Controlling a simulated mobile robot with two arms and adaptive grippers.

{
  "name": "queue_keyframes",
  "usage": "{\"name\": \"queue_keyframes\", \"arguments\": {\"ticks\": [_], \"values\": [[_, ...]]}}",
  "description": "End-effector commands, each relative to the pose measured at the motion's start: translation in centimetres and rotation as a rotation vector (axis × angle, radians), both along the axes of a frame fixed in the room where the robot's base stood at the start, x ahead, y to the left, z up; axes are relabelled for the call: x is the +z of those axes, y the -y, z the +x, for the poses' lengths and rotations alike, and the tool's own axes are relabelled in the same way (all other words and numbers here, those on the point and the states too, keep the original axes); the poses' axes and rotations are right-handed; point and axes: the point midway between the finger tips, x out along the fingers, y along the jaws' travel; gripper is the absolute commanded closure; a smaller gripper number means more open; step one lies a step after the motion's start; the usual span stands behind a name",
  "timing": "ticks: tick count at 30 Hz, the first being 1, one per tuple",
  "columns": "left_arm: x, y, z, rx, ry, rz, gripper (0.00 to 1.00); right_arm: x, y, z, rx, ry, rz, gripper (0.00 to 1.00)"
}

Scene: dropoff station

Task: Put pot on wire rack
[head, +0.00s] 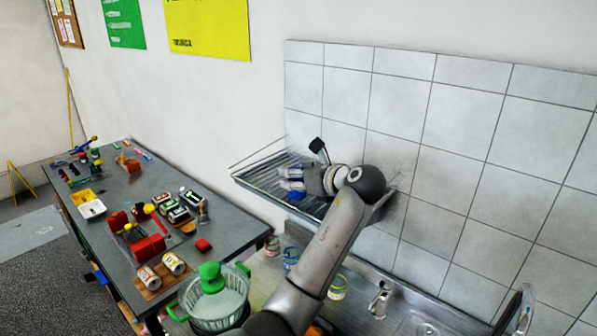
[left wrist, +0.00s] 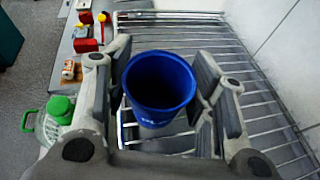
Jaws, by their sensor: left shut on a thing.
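In the head view the arm reaches over to the wire rack, and the gripper (head: 293,181) is at the rack with a bit of the blue pot (head: 296,195) showing below the fingers. The wire rack (head: 254,177) is a metal grid fixed to the tiled wall. Its bars (left wrist: 262,100) run beneath and beyond the pot. I cannot tell whether the pot's base touches the bars. My right gripper is not in view.
A cluttered grey table (head: 115,205) stands at the left with cans, red parts and tools. A sink counter with several jars (head: 337,288) lies under my arm. The tiled wall is close behind the rack.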

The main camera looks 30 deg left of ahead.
Motion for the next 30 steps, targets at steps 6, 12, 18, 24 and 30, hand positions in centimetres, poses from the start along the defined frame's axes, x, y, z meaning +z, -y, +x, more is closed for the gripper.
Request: {"name": "queue_keyframes", "arguments": {"ticks": [6, 12, 18, 24, 30], "values": [[-0.3, 0.0, 0.0, 0.0, 0.0, 0.0, 0.61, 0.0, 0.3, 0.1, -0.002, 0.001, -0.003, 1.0], [-0.3, 0.0, 0.0, 0.0, 0.0, 0.0, 0.28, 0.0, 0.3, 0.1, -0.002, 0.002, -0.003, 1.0], [-0.3, 0.0, 0.0, 0.0, 0.0, 0.0, 0.28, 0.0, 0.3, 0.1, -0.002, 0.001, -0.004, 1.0], [0.2, 0.1, 0.0, -0.001, 0.001, -0.001, 0.28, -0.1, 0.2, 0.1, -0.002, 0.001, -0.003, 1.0], [0.8, 3.1, -1.1, -0.004, 0.006, -0.001, 0.28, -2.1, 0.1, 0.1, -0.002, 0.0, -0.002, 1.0]]}}
